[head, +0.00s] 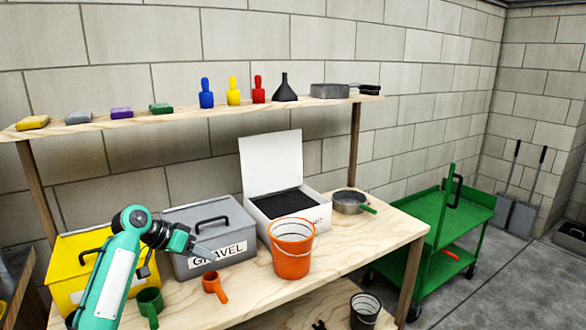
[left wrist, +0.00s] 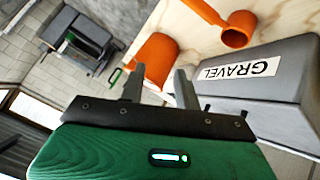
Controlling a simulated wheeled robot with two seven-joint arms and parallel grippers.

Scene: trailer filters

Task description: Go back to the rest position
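My left gripper (head: 200,249) is in front of the grey gravel box (head: 222,215) on the workbench, above the bench top. In the left wrist view its two fingers (left wrist: 160,88) stand apart with nothing held between them. The lettered gravel box also shows on the right of that view (left wrist: 285,95). The orange bucket (head: 292,252) stands to the right of the gripper, and an orange scoop (head: 213,286) lies below it on the bench. My right gripper is in neither view.
A yellow box (head: 68,252) and green scoop (head: 150,302) flank my left arm. An open white box (head: 285,212) and pan (head: 348,202) stand farther right. The shelf (head: 150,118) holds sponges, bottles and a funnel. A green cart (head: 440,225) stands right of the bench.

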